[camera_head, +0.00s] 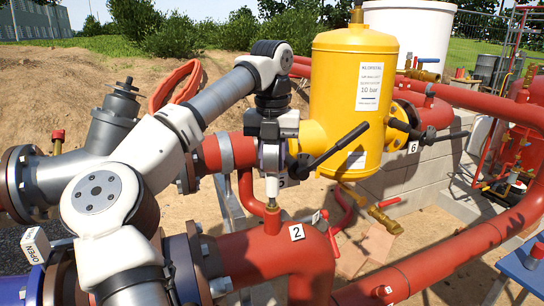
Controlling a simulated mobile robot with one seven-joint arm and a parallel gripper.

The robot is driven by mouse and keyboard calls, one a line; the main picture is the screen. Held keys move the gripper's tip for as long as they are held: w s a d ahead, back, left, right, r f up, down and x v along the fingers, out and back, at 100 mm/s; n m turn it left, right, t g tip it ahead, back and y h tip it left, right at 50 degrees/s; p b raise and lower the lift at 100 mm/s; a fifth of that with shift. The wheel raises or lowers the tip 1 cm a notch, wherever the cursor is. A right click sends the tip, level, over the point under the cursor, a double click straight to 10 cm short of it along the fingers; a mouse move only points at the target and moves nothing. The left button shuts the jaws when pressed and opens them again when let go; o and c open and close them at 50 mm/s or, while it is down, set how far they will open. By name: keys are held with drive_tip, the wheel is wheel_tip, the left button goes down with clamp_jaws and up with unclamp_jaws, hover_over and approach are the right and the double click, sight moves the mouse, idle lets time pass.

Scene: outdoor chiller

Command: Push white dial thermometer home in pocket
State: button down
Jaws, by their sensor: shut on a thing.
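My gripper (271,178) points straight down at the middle of the view, above the red pipe elbow (270,262) tagged 2. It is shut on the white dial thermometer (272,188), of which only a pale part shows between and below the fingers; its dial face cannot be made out. Directly below is the brass-coloured pocket (272,206) on a short red stub on top of the elbow. The thermometer's lower end is in line with the pocket and very close to it or in it; how deep it sits cannot be told.
A yellow vessel (342,100) marked 10 bar stands right behind my gripper, with a black lever handle (338,145) reaching close to it. Red pipes run right. A grey valve (114,118) stands at left behind my arm. Small brass valves (384,218) sit at lower right.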

drive_tip(key=shift+f+b, duration=0.6)
drive_tip(key=shift+f, duration=0.85)
drive_tip(key=c, duration=0.6)
unclamp_jaws()
drive_tip(key=shift+r, duration=0.15)
wheel_tip(320, 180, up, 7)
drive_tip(key=p, duration=0.7)
drive_tip(key=shift+s, duration=0.1)
